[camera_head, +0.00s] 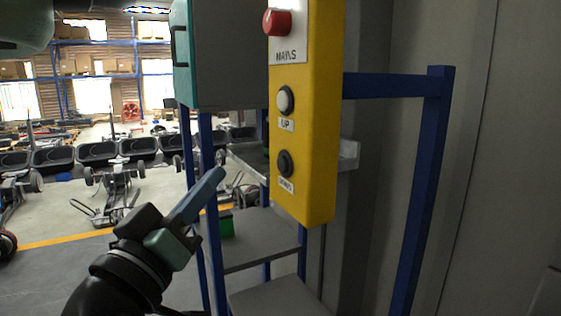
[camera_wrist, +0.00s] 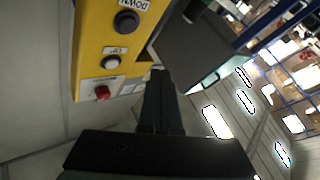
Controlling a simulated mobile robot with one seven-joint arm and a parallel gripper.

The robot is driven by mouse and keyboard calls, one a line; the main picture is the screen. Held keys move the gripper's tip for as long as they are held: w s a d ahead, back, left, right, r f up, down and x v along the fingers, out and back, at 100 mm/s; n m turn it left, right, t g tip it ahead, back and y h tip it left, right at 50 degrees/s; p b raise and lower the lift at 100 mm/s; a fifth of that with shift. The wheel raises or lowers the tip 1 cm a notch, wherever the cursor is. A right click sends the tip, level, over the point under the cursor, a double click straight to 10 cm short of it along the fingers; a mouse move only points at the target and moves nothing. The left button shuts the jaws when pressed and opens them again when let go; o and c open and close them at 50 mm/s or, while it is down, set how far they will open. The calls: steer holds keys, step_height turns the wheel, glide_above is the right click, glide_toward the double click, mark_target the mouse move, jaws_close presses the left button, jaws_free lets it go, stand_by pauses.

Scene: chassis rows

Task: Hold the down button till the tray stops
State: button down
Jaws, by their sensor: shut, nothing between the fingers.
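The yellow control box (camera_head: 315,140) hangs on the right of the blue frame. It carries a red MAINS knob (camera_head: 277,22), a white UP button (camera_head: 285,100) and a black DOWN button (camera_head: 285,163). In the wrist view the box (camera_wrist: 90,50) appears upside down, with the DOWN button (camera_wrist: 126,21), the UP button (camera_wrist: 112,62) and the red knob (camera_wrist: 102,93). My gripper (camera_head: 217,175) is shut and empty, left of the DOWN button and apart from the box. The shut fingers also show in the wrist view (camera_wrist: 158,75). A grey metal tray (camera_head: 250,160) shows partly behind the box.
A blue frame (camera_head: 420,190) with grey shelves (camera_head: 262,240) stands behind the box. A green-edged grey cabinet (camera_head: 225,55) is at its upper left. A grey wall (camera_head: 505,150) closes the right side. Open floor with several chassis (camera_head: 115,180) lies to the left.

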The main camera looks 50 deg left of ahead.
mark_target(283, 164)
steer(key=w+d, duration=0.2)
steer(key=w, duration=0.4)
steer(key=shift+w+p, duration=0.15)
steer(key=shift+p, duration=0.3)
steer(key=shift+w, duration=0.1)
stand_by(1.5)
steer(key=shift+w, duration=0.35)
